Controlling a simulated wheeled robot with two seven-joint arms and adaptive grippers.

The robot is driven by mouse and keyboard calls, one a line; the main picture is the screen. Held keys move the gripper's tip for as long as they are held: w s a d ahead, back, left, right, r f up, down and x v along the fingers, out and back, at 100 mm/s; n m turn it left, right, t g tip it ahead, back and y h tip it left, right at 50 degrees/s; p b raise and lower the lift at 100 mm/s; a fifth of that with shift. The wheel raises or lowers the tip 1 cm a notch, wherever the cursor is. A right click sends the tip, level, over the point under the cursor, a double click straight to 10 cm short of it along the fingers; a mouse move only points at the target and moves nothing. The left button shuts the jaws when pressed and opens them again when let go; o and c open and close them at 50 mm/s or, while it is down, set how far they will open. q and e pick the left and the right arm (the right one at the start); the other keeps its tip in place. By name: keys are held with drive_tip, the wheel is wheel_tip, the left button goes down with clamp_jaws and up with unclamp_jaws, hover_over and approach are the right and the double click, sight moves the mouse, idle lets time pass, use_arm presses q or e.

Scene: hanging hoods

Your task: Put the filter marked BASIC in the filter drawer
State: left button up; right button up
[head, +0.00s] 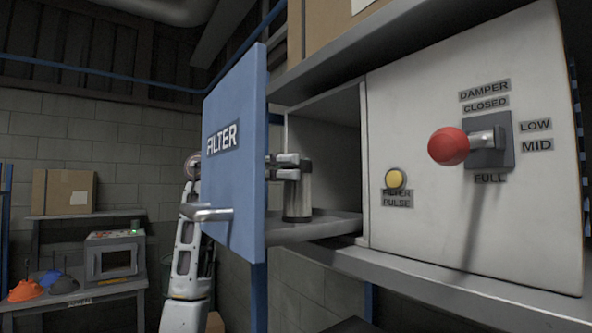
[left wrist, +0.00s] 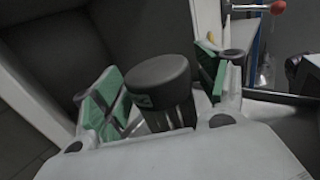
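The filter drawer (head: 232,175) has a blue front marked FILTER with a grey handle, and it is pulled out of the cabinet. A grey cylindrical filter (head: 297,200) with a dark top stands upright on the drawer's tray (head: 318,230), behind the front. No BASIC mark is readable on it. My left gripper (head: 289,166) reaches in behind the drawer front, at the filter's upper part. In the left wrist view, the filter's dark cap (left wrist: 160,82) is between the spread green finger pads, and the gripper looks open. My right gripper is not in view.
The cabinet face has a red-knobbed damper lever (head: 449,146) and a yellow button (head: 396,179). The blue drawer front hides part of my left arm. A side table at the left holds a grey device (head: 114,258) and coloured items; a cardboard box (head: 64,191) sits above.

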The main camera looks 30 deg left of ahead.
use_arm(q)
drive_tip(key=shift+r, duration=0.1)
idle(0.3)
drive_tip(key=shift+a, duration=0.2)
drive_tip(key=b+v, duration=0.1)
drive_tip(key=v, duration=1)
drive_tip(key=shift+s+a, duration=0.2)
drive_tip(key=shift+a, duration=0.1)
drive_tip(key=shift+r, duration=0.1)
drive_tip(key=shift+w+a, duration=0.1)
drive_tip(key=shift+a, duration=0.1)
